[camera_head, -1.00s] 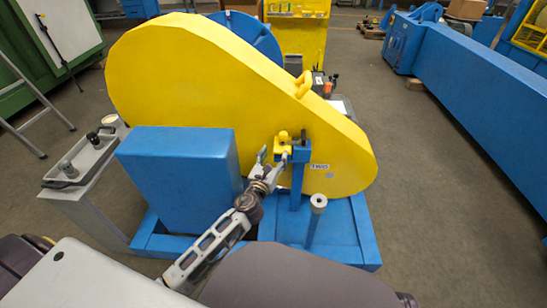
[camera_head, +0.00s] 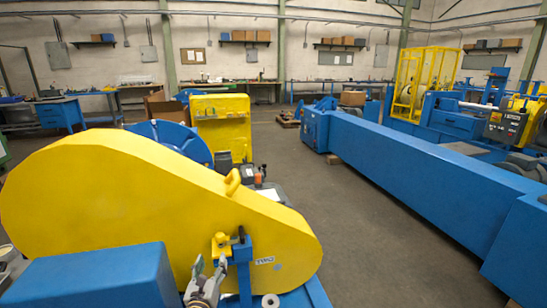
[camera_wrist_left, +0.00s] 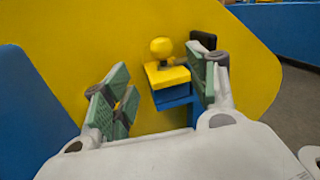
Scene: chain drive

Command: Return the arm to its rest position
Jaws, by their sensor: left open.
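My left gripper (camera_head: 207,278) shows at the bottom of the head view, in front of the yellow chain guard (camera_head: 130,190). Its fingers are spread apart and nothing is held between them. In the left wrist view the open gripper (camera_wrist_left: 160,106) has its green-padded fingers on either side of a yellow knob on a block (camera_wrist_left: 165,70), which sits on a blue post (camera_wrist_left: 178,112). The knob (camera_head: 220,240) also shows in the head view just above the fingertips. I cannot tell whether the right finger touches the block. My right gripper is not in view.
A blue box (camera_head: 95,278) stands left of the gripper. A yellow handle (camera_head: 232,181) sticks up from the guard. A long blue beam (camera_head: 420,175) runs along the right, with open floor (camera_head: 375,225) between it and the guard.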

